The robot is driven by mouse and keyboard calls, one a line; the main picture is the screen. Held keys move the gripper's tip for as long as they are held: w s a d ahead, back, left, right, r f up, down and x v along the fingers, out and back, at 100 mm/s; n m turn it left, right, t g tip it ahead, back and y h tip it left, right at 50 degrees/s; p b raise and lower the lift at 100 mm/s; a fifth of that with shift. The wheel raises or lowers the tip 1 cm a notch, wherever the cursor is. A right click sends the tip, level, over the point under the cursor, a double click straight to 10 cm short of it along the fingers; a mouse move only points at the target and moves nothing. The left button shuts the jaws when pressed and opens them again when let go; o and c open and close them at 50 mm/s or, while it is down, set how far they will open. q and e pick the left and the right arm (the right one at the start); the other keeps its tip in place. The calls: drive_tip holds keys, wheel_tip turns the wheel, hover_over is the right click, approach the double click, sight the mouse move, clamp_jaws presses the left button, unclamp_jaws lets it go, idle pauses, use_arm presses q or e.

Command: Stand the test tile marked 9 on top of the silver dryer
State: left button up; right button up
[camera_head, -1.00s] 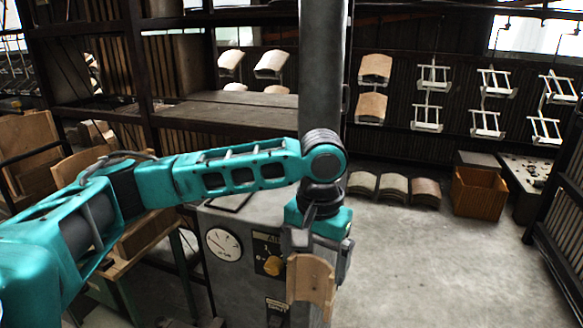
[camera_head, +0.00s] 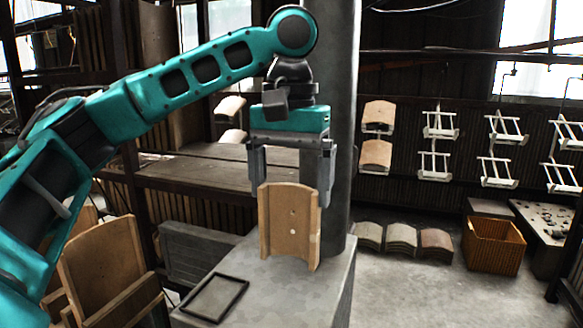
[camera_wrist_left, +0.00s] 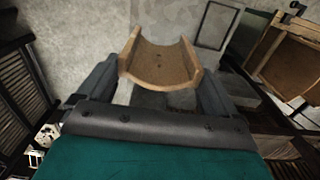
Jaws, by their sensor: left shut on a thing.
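My left gripper (camera_head: 290,186) points down and is shut on a curved tan tile (camera_head: 290,228), its fingers at the tile's two upper side edges. The tile is upright, over the top of the grey dryer (camera_head: 262,292) beside the dark column. I cannot tell whether its lower edge touches the dryer top. No number is readable on the visible face. In the left wrist view the tile (camera_wrist_left: 158,66) sits between the fingers, with the grey dryer top (camera_wrist_left: 168,18) beyond it. My right gripper is not in view.
A thin black frame (camera_head: 217,298) lies on the dryer top, left of the tile. A wooden rack with another tile (camera_head: 100,258) stands at the left. The column (camera_head: 335,120) rises close behind the held tile. Floor tiles (camera_head: 402,238) and an orange crate (camera_head: 492,246) are at the right.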

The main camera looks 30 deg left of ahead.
use_arm(q)
wheel_tip(320, 180, down, 10)
drive_tip(key=shift+r, duration=0.15)
idle(0.9)
drive_tip(key=shift+a, duration=0.1)
drive_tip(key=o, duration=1.2)
wheel_tip(320, 180, up, 13)
